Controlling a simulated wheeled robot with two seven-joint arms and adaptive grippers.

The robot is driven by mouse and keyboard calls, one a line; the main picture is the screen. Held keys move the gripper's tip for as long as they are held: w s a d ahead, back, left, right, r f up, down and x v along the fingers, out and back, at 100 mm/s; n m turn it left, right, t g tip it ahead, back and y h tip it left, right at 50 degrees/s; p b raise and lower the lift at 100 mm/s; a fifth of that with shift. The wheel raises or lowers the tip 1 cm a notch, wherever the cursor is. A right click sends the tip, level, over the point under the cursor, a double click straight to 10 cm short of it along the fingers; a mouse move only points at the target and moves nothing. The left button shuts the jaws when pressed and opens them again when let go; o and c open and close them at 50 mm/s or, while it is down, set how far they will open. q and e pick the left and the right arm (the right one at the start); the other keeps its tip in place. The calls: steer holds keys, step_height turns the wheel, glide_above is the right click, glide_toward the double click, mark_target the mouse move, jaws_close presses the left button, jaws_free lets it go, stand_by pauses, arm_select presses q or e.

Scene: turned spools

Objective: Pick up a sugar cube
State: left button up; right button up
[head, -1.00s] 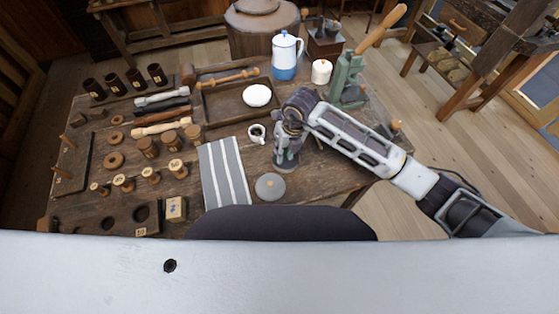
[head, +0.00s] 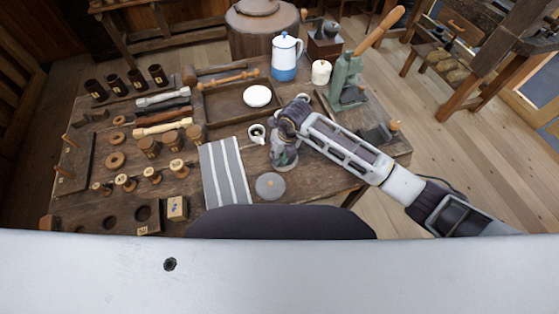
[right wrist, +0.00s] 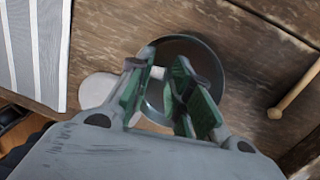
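My right gripper (head: 284,163) points down over the table, right of the striped cloth, and hides what is under it in the head view. In the right wrist view its green-padded fingers (right wrist: 162,82) are apart above a round grey bowl (right wrist: 212,62). A small white piece, likely a sugar cube (right wrist: 158,72), shows between the fingertips. I cannot tell whether the fingers touch it. A grey round lid (head: 270,186) lies on the table in front of the gripper. My left gripper is not in view.
A small white creamer (head: 257,134) stands just left of the gripper. A striped cloth (head: 224,172) lies farther left, with turned spools (head: 150,147) beyond. A tray with a white dish (head: 257,96), a blue-white pot (head: 286,57) and a green press (head: 347,80) stand behind.

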steer(key=shift+s+d+f, duration=0.2)
steer(key=shift+s+f, duration=0.05)
steer(key=shift+f, duration=0.25)
steer(key=shift+s+d+f, duration=0.2)
steer(key=shift+f, duration=0.3)
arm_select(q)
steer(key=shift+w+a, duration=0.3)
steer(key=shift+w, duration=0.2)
arm_select(e)
steer(key=shift+a+r, duration=0.1)
steer(key=shift+a, duration=0.05)
steer(key=shift+c, duration=1.4)
steer(key=shift+w+r, duration=0.1)
steer(key=shift+r, duration=0.05)
steer(key=shift+w+a+r, duration=0.1)
steer(key=shift+w+r, duration=0.05)
steer(key=shift+r, duration=0.35)
step_height(320, 180, up, 8)
steer(key=shift+f, duration=0.1)
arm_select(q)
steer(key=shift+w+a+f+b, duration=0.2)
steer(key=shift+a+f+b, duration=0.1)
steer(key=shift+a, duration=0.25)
arm_select(e)
steer(key=shift+r, duration=0.75)
